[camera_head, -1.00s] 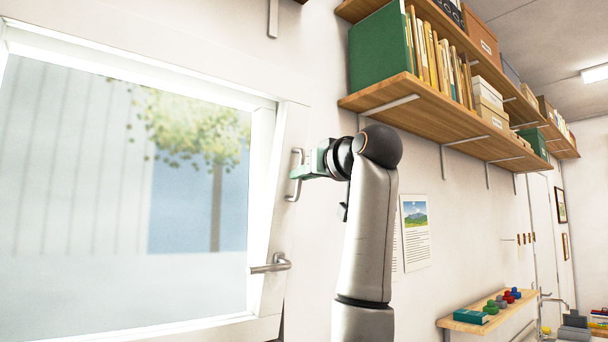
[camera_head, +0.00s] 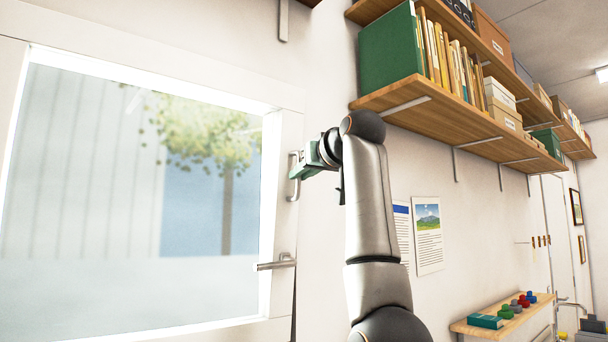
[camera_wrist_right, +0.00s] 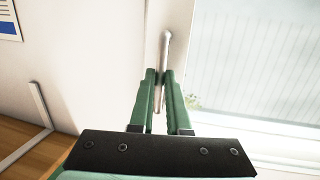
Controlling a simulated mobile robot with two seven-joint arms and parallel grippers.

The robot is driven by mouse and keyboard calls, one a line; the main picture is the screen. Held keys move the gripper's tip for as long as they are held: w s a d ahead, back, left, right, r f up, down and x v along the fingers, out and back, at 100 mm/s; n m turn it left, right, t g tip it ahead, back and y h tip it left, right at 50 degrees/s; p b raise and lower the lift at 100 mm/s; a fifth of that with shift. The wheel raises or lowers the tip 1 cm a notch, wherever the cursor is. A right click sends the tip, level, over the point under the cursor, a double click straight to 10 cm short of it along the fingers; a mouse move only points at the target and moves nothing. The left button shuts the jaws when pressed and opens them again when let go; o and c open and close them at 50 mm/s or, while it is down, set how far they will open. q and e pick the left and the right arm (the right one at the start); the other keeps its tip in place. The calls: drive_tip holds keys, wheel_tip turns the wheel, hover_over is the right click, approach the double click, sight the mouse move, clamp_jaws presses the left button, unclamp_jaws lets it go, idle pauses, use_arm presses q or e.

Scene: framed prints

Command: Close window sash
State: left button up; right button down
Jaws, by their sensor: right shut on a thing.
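The white-framed window sash (camera_head: 283,200) fills the left of the head view, with a tree and a pale building behind its glass. A vertical metal pull handle (camera_head: 293,176) is on the sash's right stile. A lever handle (camera_head: 275,263) sits lower on the same stile. My right gripper (camera_head: 302,172) reaches the pull handle from the right. In the right wrist view its green fingers (camera_wrist_right: 163,90) are shut around the pull handle (camera_wrist_right: 163,58), which runs up between them. My left gripper is not in view.
Wooden shelves (camera_head: 450,120) with a green binder (camera_head: 389,48), books and boxes are above and right of my right arm. Two paper sheets (camera_head: 428,236) hang on the wall. A small low shelf (camera_head: 510,318) holds coloured pegs at the lower right.

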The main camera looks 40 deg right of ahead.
drive_tip(key=shift+s+r, duration=0.1)
drive_tip(key=c, duration=0.9)
unclamp_jaws()
drive_tip(key=shift+s, duration=0.1)
drive_tip(key=shift+b+v, duration=2.15)
drive_tip(key=shift+v, duration=4.15)
